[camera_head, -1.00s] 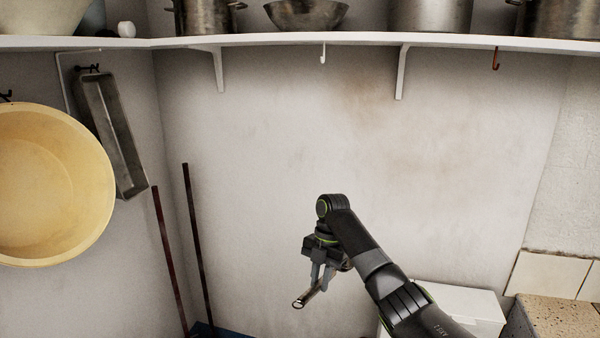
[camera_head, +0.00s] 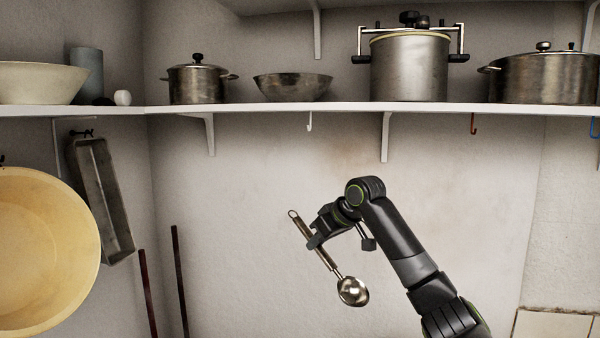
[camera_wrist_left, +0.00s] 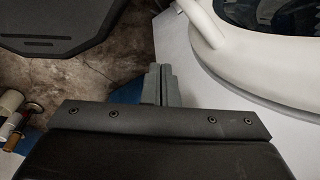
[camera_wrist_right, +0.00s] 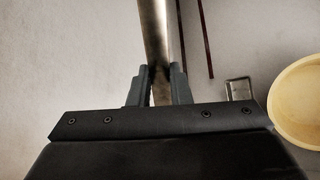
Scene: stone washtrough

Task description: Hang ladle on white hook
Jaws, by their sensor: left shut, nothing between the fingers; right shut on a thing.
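The metal ladle (camera_head: 352,291) hangs tilted in my right gripper (camera_head: 316,240), bowl down to the right and its handle end with a ring up to the left. The gripper is shut on the handle. In the right wrist view the handle (camera_wrist_right: 153,40) stands between the fingers of the right gripper (camera_wrist_right: 157,85). The white hook (camera_head: 310,122) hangs empty under the shelf edge, above the ladle and apart from it. My left gripper shows only in the left wrist view (camera_wrist_left: 158,85), shut and empty.
The white shelf (camera_head: 260,108) carries several pots and bowls. White brackets (camera_head: 385,138) and a reddish-brown hook (camera_head: 473,124) are under it. A yellow basin (camera_head: 45,250) and a metal trough (camera_head: 103,200) hang at left. The wall between is clear.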

